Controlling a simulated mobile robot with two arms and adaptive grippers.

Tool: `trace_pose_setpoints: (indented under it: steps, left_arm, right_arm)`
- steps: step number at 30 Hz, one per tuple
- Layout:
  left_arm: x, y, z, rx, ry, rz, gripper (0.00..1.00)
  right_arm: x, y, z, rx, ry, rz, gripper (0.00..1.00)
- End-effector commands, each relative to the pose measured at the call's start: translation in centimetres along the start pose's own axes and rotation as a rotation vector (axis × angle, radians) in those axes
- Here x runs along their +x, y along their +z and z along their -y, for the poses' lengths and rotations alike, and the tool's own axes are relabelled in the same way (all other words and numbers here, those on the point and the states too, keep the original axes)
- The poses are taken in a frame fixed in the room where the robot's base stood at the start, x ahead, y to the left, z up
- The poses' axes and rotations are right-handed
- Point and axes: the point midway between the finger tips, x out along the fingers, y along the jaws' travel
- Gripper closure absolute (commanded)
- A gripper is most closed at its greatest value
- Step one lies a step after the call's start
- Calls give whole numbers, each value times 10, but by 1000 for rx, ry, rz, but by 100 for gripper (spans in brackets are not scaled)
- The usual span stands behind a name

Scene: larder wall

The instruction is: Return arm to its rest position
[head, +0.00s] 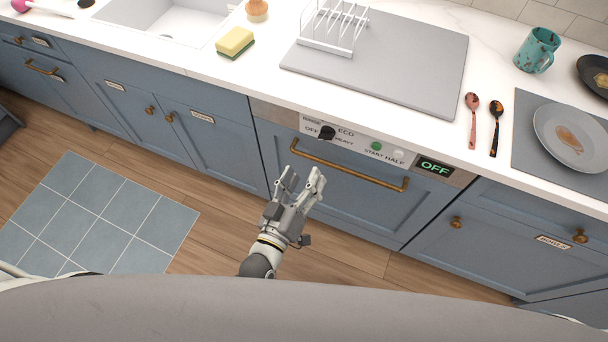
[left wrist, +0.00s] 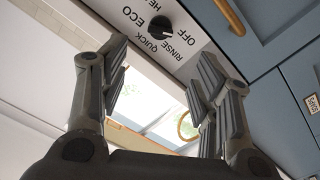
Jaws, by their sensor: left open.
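My left gripper (head: 301,181) is open and empty in the head view, in front of the dishwasher panel and just below its dial. In the left wrist view its two fingers (left wrist: 162,85) stand apart with nothing between them. The black dial (head: 327,132) sits on the white control panel (head: 352,143); it also shows in the left wrist view (left wrist: 158,26), close beyond the fingertips but apart from them. The display (head: 435,167) reads OFF in green. My right gripper is not in view.
The brass dishwasher handle (head: 350,166) runs just right of my left gripper. The counter above holds a grey mat (head: 420,80) with a white rack (head: 334,27), a sponge (head: 235,42), two spoons (head: 472,118), a mug (head: 537,50) and a plate (head: 572,137). Floor space is free at the left.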

Motion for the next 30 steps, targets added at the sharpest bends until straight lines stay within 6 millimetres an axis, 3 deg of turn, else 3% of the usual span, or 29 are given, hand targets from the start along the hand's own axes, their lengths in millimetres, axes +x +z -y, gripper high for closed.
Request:
trace_pose_setpoints:
  steps: [10, 14, 17, 19, 23, 26, 30]
  left_arm:
    - [0, 1, 0, 1, -1, 1, 43]
    - [-3, 20, 14, 26, -20, 51, 43]
    - [-12, 61, 42, 77, -61, 159, 43]
    - [-27, 100, 70, 124, -101, 266, 43]
    - [-69, 170, 128, 209, -183, 485, 43]
    - [-113, 217, 171, 263, -246, 657, 43]
    - [-190, 270, 224, 320, -333, 902, 43]
  right_arm:
    - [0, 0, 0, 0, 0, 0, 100]
    - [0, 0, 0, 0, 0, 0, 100]
    - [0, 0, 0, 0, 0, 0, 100]
    - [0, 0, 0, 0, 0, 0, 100]
    - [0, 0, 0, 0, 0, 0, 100]
    - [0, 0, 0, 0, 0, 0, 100]
    - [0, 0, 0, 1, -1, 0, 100]
